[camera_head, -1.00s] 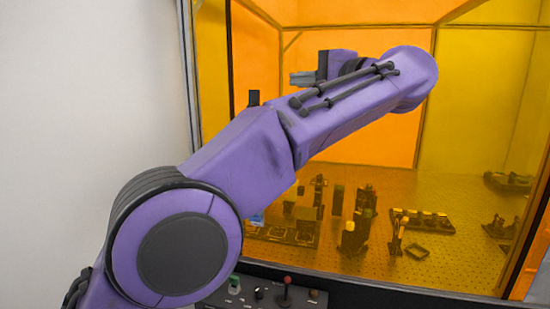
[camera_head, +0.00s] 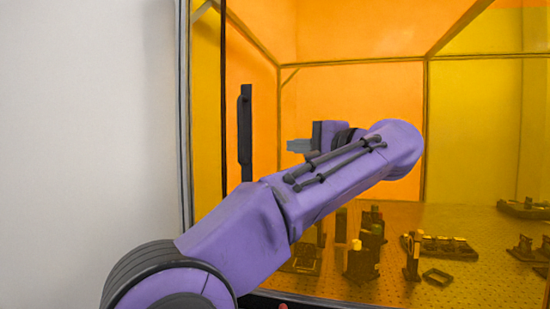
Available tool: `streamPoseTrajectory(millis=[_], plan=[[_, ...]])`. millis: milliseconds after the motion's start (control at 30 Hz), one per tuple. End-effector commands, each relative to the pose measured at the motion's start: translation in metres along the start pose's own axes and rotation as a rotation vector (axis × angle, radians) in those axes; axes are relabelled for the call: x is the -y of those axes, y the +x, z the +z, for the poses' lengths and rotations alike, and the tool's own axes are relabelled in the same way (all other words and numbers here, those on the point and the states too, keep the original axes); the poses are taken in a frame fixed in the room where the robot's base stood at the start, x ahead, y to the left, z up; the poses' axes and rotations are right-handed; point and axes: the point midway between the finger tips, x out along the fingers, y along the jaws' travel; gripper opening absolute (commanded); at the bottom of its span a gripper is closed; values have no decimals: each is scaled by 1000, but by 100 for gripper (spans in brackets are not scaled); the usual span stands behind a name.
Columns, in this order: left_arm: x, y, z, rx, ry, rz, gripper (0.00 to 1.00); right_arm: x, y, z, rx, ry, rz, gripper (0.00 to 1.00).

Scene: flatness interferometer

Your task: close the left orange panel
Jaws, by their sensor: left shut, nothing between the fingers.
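A dark vertical handle (camera_head: 245,130) stands at the left of the enclosure front, against orange panelling (camera_head: 262,110). I cannot clearly make out the left panel's own edges or how far open it is. My left gripper (camera_head: 290,146) is shut and empty. Its grey fingers point left, a short way right of the handle in the picture, with a visible gap between. My left arm crosses the lower middle and hides the handle's lower end. My right gripper is out of view.
A thin dark upright (camera_head: 223,100) and a grey frame post (camera_head: 185,120) stand left of the handle. A white wall (camera_head: 90,120) fills the left. Optical parts, including a dark block row (camera_head: 440,246), stand on the perforated plate (camera_head: 400,290) inside.

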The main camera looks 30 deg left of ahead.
Motion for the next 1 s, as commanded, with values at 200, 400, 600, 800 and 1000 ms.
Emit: streamPoseTrajectory(millis=[200,400,600,800,1000], plan=[[4,47,1,3,1,5,0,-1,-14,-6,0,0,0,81],[4,90,0,2,2,4,0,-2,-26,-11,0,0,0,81],[2,111,22,0,0,2,0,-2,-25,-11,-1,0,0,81],[1,117,28,-1,0,1,0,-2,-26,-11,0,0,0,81],[1,117,28,-1,-1,1,0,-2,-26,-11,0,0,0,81]])
